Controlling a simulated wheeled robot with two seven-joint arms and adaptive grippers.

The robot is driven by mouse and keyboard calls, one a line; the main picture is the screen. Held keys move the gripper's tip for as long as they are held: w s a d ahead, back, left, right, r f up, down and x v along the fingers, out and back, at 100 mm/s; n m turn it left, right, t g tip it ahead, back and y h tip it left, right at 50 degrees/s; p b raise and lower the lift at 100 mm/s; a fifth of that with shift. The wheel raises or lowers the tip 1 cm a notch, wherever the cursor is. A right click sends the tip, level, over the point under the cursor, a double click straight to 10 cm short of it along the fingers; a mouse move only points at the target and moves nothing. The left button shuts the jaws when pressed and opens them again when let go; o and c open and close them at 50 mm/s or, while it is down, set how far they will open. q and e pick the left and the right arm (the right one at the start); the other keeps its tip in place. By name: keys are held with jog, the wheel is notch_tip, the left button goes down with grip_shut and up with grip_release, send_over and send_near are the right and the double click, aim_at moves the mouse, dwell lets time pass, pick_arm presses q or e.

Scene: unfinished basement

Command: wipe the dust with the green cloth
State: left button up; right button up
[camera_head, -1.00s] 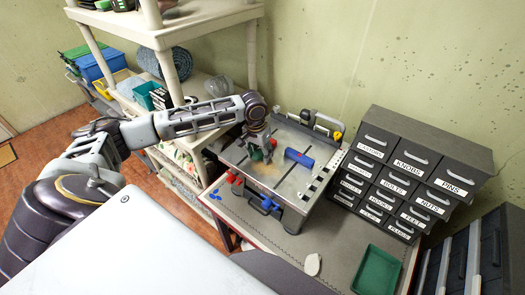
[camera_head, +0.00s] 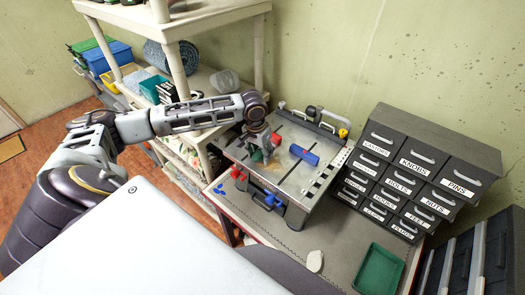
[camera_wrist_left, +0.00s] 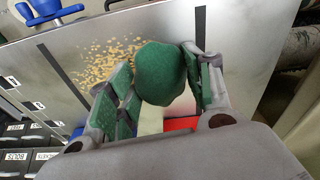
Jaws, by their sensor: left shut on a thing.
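My left gripper (camera_head: 262,152) is over the left part of a grey metal machine top (camera_head: 290,188). It is shut on the green cloth (camera_head: 257,156), which is bunched up between the fingers. In the left wrist view, the cloth (camera_wrist_left: 161,73) bulges out rounded between the green finger pads. The dust (camera_wrist_left: 105,60) is a patch of tan grains on the metal top, beside the cloth in that view. Whether the cloth touches the top is hard to tell. My right gripper is not in view.
A blue cylinder (camera_head: 303,155) lies on the machine top. The machine stands on a workbench (camera_head: 335,230) with a green tray (camera_head: 379,270) and a pale lump (camera_head: 315,261). A labelled drawer cabinet (camera_head: 440,148) stands at right. A loaded shelf unit (camera_head: 215,22) stands behind my left arm.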

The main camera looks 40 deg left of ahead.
aim_at(259, 169)
pick_arm(q)
jog(key=shift+s+f, duration=0.15)
jog(key=shift+s, duration=0.7)
jog(key=shift+s, duration=0.1)
jog(key=shift+s+a, duration=0.15)
jog(key=shift+s, duration=1.45)
jog(key=shift+d+r, duration=0.25)
jog(key=shift+d, duration=1)
jog(key=shift+w, duration=0.15)
jog(key=shift+w+d+f, duration=0.15)
jog(key=shift+w, duration=1.35)
jog(key=shift+w, duration=0.1)
